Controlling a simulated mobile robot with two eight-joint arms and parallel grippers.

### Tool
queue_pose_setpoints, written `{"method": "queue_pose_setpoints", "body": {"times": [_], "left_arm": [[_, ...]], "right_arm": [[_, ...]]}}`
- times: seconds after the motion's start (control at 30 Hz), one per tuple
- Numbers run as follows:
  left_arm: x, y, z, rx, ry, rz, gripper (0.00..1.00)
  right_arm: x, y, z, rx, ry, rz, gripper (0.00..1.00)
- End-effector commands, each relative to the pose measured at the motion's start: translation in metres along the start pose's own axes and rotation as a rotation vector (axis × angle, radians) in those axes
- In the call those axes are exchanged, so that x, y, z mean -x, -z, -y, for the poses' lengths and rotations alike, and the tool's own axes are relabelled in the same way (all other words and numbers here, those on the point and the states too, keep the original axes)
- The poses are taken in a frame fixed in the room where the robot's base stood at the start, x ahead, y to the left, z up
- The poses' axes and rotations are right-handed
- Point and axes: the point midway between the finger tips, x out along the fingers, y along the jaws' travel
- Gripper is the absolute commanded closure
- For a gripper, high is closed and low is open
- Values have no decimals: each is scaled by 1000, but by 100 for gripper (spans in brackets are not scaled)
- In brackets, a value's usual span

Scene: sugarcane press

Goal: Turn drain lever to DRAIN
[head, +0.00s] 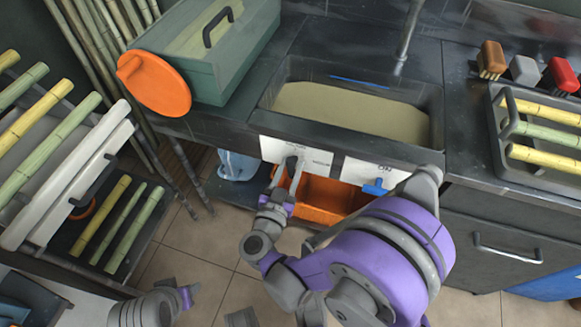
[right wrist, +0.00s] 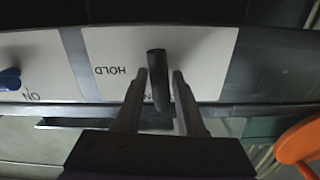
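The drain lever (right wrist: 156,68) is a dark, rounded handle on a white label plate (right wrist: 105,55) under the sink. HOLD reads upside down beside it in the right wrist view; another word is mostly hidden behind the lever and fingers. My right gripper (right wrist: 161,84) is open, one finger on each side of the lever, with gaps visible between. In the head view the right gripper (head: 286,178) reaches up to the plate (head: 318,159), where the lever is hard to make out.
A blue lever (head: 376,187) sits on a second white plate to the right, marked ON. An orange bin (head: 325,195) stands below. The sink (head: 350,110) holds greenish liquid. A green box (head: 215,60) with an orange disc (head: 154,84) is at upper left; a cane rack is left.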

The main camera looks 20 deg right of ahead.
Motion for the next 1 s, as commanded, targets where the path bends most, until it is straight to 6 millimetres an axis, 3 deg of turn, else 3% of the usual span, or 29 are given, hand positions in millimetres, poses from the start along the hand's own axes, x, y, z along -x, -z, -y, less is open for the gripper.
{"method": "queue_pose_setpoints", "body": {"times": [0.03,0.2,0.87,0.9,1.0], "left_arm": [[0,0,0,0,0,0,50],[0,0,0,0,0,0,50],[1,0,0,0,0,0,50],[1,0,0,0,0,0,50],[1,0,0,0,0,0,50]], "right_arm": [[0,0,0,0,0,0,72],[0,0,0,0,0,0,100],[0,0,0,-121,0,1,100],[0,0,0,-121,0,1,68],[0,0,0,-121,0,1,50]]}}
